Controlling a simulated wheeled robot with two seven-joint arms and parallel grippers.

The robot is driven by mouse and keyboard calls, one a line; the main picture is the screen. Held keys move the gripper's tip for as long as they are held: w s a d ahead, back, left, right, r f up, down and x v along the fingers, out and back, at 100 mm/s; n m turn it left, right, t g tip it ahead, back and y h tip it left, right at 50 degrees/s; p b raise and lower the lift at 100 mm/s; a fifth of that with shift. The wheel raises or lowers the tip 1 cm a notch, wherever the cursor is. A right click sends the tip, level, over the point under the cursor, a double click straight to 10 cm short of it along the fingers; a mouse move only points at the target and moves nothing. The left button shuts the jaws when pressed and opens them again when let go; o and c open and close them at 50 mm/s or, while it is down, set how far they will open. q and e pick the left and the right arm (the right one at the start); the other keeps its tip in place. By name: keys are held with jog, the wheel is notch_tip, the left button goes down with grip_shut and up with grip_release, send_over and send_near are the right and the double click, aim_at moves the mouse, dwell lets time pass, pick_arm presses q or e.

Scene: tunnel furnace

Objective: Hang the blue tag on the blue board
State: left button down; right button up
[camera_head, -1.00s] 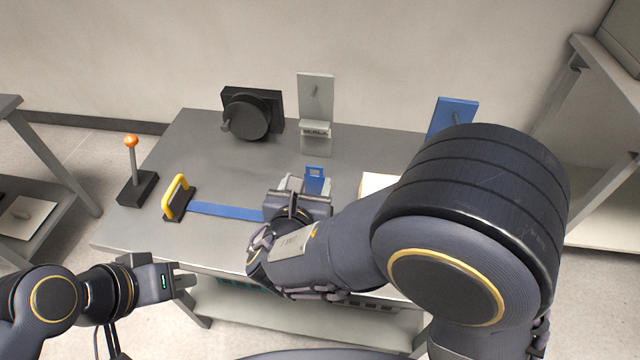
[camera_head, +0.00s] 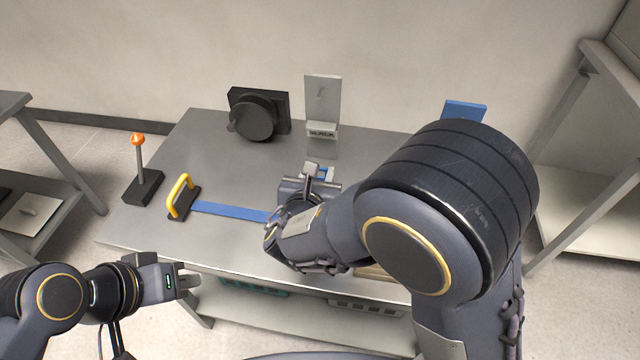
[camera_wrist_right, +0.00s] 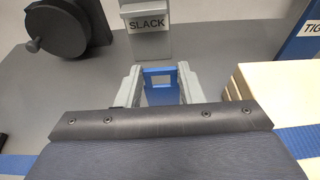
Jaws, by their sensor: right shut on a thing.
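The blue tag (camera_wrist_right: 161,72), a flat piece with a square hole, is between the fingers of my right gripper (camera_wrist_right: 160,84), which is shut on it. In the head view my right gripper (camera_head: 311,176) is above the middle of the table, and only a little of the tag (camera_head: 326,173) shows. The blue board (camera_head: 466,107) stands at the back right, apart from the tag, mostly hidden by my right arm. Part of it (camera_wrist_right: 302,32) shows in the wrist view with a cut-off label. My left gripper (camera_head: 187,281) is off the table's front left; its finger gap is unclear.
A grey board (camera_head: 322,98) labelled SLACK and a black dial (camera_head: 255,120) stand at the back. An orange-topped lever (camera_head: 140,165), a yellow handle (camera_head: 181,195) and a blue strip (camera_head: 230,211) are at left. A cream stack (camera_wrist_right: 275,92) is right of the tag.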

grip_shut()
